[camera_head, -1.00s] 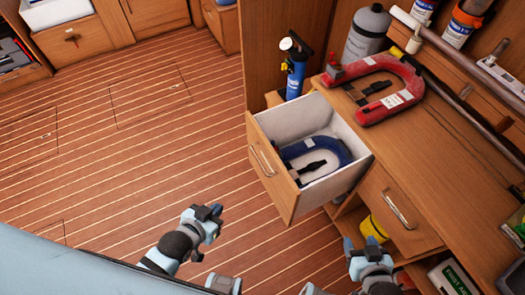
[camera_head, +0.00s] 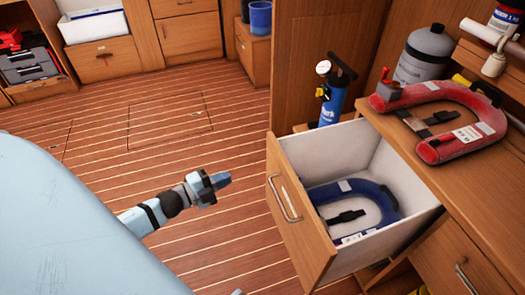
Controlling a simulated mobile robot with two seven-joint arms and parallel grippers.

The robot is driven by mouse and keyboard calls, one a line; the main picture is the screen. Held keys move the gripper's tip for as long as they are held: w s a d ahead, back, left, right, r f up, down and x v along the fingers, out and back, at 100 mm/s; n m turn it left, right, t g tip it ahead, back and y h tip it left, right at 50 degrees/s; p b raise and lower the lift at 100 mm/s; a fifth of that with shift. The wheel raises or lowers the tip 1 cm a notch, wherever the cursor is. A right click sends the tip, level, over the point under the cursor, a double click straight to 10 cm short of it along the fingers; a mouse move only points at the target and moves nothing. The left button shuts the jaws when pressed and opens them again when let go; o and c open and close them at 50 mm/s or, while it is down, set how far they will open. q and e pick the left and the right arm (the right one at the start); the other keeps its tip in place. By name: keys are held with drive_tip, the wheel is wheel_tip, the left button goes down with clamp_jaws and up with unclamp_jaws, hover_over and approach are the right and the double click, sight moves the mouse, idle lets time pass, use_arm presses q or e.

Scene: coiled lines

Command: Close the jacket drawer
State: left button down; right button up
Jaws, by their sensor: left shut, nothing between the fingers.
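The jacket drawer (camera_head: 385,250) stands pulled well out of the wooden cabinet at the right. Its front (camera_head: 310,245) faces left toward the open floor and carries a metal bar handle (camera_head: 282,199). A blue U-shaped life jacket (camera_head: 386,206) with a black strap lies inside on the white drawer bottom. My left gripper (camera_head: 222,181) is shut and empty over the floor, left of the drawer front and apart from it.
A red U-shaped life jacket (camera_head: 468,142) lies on the cabinet top (camera_head: 410,140), with a grey bottle (camera_head: 426,56) behind it. A blue pump (camera_head: 332,100) stands behind the drawer. A closed drawer (camera_head: 445,262) is at the lower right. The floor (camera_head: 150,130) is clear.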

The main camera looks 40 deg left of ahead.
use_arm(q)
drive_tip(key=a+f+m+g+h+b, duration=0.1)
drive_tip(key=a+f+m+h+b, duration=0.2)
drive_tip(key=f+m+b, duration=0.15)
drive_tip(key=m+b, duration=0.2)
drive_tip(key=b, duration=0.1)
approach(269, 166)
drive_tip(key=shift+g, duration=0.3)
drive_tip(key=x, duration=0.6)
drive_tip(key=shift+w+a+f, duration=0.1)
drive_tip(key=shift+w+a, duration=0.1)
drive_tip(key=shift+w, duration=0.1)
drive_tip(key=shift+w+d, duration=0.4)
drive_tip(key=shift+w, duration=0.05)
use_arm(e)
drive_tip(key=shift+w+a+r+t+y, duration=0.15)
drive_tip(key=shift+w+a+t+y, duration=0.15)
drive_tip(key=shift+a+t, duration=0.2)
drive_tip(key=shift+w+a+r+t+y, duration=0.15)
drive_tip(key=shift+a+r+t+y, duration=0.05)
drive_tip(key=shift+a+t+y, duration=0.25)
drive_tip(key=shift+w+a+r+t+y, duration=0.15)
drive_tip(key=shift+w+a+t+y, duration=0.1)
drive_tip(key=shift+a+t, duration=0.25)
drive_tip(key=shift+d, duration=0.1)
